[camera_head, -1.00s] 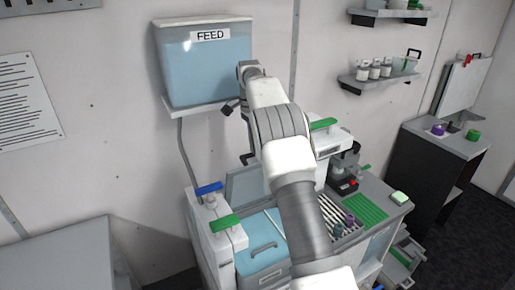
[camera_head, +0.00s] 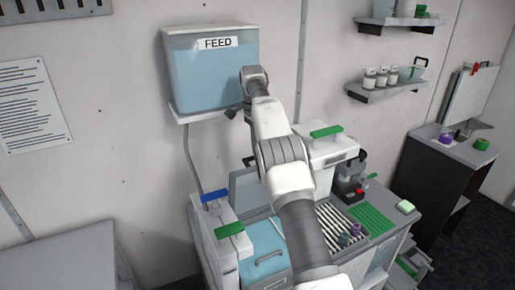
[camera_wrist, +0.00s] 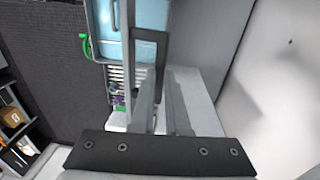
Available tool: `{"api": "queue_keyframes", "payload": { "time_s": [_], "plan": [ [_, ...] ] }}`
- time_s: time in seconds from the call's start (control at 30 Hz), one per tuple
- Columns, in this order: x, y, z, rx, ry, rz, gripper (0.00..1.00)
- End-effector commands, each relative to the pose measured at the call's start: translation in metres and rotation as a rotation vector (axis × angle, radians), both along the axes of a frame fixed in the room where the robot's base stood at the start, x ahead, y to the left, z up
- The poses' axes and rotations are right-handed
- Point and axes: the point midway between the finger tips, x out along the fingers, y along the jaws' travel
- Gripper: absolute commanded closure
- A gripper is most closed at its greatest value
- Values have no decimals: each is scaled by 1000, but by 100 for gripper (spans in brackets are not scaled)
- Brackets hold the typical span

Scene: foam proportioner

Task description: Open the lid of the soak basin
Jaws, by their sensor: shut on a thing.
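The soak basin (camera_head: 263,236) shows pale blue inside, left of my arm in the head view. Its grey lid (camera_head: 243,187) stands raised at the basin's back, partly behind my arm. A dark bracket-shaped handle (camera_wrist: 163,45) shows in the wrist view, with the basin's blue inside (camera_wrist: 147,16) beyond it. My gripper (camera_wrist: 160,88) is shut on this handle. In the head view my arm hides the gripper's fingers.
The FEED tank (camera_head: 212,72) hangs on the wall above the lid, close to my arm's bend. Blue (camera_head: 214,195) and green (camera_head: 229,230) handles stand left of the basin. A striped rack (camera_head: 335,220) and green mat (camera_head: 371,218) lie to the right.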

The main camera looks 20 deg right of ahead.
Motion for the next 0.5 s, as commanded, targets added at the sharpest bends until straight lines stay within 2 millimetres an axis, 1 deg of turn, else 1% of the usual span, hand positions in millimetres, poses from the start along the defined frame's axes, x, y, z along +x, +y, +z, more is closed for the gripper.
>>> {"api": "queue_keyframes", "payload": {
  "time_s": [0.03,0.27,0.3,0.43,0.47,0.5],
  "plan": [
    [-4,4,-33,15,50,2,100],
    [-5,4,-33,13,51,2,100],
    [-5,4,-33,13,51,2,80],
    [-4,4,-33,14,50,1,56],
    [-4,4,-33,14,49,1,54],
    [-4,4,-33,14,49,0,54]
  ]
}}
